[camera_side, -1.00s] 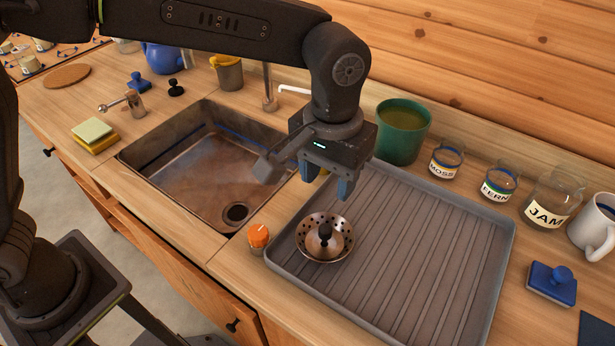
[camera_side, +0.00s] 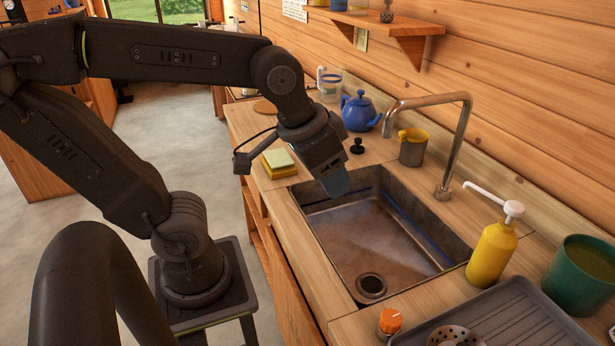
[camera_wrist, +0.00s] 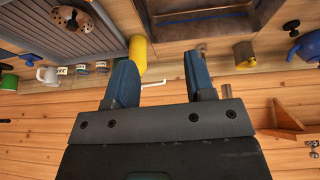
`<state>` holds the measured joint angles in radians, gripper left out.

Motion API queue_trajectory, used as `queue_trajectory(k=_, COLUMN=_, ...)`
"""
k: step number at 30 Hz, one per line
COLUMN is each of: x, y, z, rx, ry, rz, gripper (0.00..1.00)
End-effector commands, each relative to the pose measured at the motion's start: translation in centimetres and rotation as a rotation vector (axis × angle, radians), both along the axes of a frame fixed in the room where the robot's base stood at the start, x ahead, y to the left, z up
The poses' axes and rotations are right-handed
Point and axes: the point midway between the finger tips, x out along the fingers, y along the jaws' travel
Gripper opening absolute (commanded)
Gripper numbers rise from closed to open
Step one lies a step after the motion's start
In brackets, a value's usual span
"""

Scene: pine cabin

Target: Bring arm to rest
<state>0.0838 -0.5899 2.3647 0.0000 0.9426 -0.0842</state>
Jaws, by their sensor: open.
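The sink basin looks empty, with a round drain (camera_side: 371,286).
A sponge stack (camera_side: 279,161), black stopper (camera_side: 357,146) and blue teapot (camera_side: 359,112) stand left of and behind the sink. A tall faucet (camera_side: 460,140), grey mug (camera_side: 412,150) and yellow soap bottle (camera_side: 491,252) line the back. A grey drainboard (camera_side: 520,310) lies right.

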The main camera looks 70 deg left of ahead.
Motion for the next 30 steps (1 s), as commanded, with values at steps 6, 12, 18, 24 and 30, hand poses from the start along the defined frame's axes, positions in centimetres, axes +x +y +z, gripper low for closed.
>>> queue_trajectory(k=6, x=-2.5, y=1.9, z=-1.4, rx=0.031, ry=-0.067, rz=0.010, gripper=0.49)
queue_trajectory(k=12, x=-2.7, y=2.0, z=-1.6, rx=0.036, ry=-0.070, rz=0.008, gripper=0.49)
queue_trajectory(k=18, x=-2.7, y=2.0, z=-1.5, rx=0.035, ry=-0.069, rz=0.007, gripper=0.49)
queue_trajectory(k=24, x=-2.7, y=1.9, z=-1.5, rx=0.034, ry=-0.069, rz=0.008, gripper=0.49)
queue_trajectory(k=30, x=-2.7, y=1.9, z=-1.5, rx=0.034, ry=-0.069, rz=0.008, gripper=0.49)
